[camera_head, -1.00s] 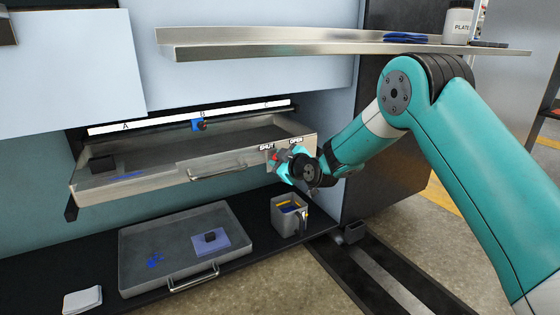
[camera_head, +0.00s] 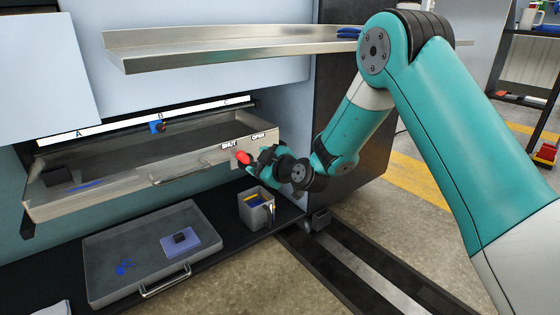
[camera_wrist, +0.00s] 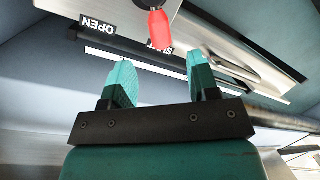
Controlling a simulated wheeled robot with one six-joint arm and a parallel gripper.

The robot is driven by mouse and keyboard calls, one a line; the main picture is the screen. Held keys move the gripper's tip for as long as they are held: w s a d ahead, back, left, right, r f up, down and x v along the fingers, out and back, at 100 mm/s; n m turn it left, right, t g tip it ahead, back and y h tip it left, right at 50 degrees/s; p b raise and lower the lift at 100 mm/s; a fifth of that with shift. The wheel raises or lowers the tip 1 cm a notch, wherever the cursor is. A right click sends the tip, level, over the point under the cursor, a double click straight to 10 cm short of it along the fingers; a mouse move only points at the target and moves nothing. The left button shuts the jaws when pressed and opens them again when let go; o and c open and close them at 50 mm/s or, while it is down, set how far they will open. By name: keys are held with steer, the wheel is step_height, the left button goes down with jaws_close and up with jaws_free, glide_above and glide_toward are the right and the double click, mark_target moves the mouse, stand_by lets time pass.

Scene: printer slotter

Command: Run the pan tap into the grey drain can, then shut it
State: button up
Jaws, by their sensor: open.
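The pan (camera_head: 100,182) sits in the machine's opening, with SHUT and OPEN labels on its front right end. The red tap handle (camera_head: 243,157) is below the labels. In the wrist view the red handle (camera_wrist: 159,30) hangs from a black pivot, its tip over the SHUT label. My gripper (camera_head: 262,159) is just right of the handle. In the wrist view its open fingers (camera_wrist: 160,72) are spread and empty, with the handle just beyond the tips, in line with the gap. The grey drain can (camera_head: 246,212) stands below the tap, with blue and yellow visible inside.
A grey tray (camera_head: 115,245) with a blue pad lies on the dark lower shelf, left of the can. A metal shelf (camera_head: 220,52) overhangs the pan. A dark cabinet side (camera_head: 345,105) stands behind my arm. Floor is open at the right.

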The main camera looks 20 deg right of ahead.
steer(key=v, duration=0.8)
steer(key=shift+s+b, duration=0.3)
steer(key=shift+s, duration=0.05)
steer(key=shift+d+r, duration=0.1)
steer(key=shift+r, duration=0.05)
steer(key=s+a+r+g+y+p, duration=0.3)
steer(key=s+a+r+g+p, duration=0.6)
steer(key=s+r, duration=0.45)
steer(key=s+d+r+m+g+h+p, duration=0.2)
steer(key=s+r+g+h, duration=0.15)
steer(key=s, duration=0.65)
steer(key=s+d+r+m+g+h+p, duration=0.1)
steer(key=s+r+m+g+h+p, duration=0.2)
steer(key=s, duration=0.7)
step_height(320, 180, up, 38)
steer(key=t+y+p, duration=0.1)
steer(key=p, duration=3.5)
steer(key=shift+w+f+y, duration=0.2)
steer(key=shift+f+y, duration=0.05)
steer(key=shift+y, duration=0.1)
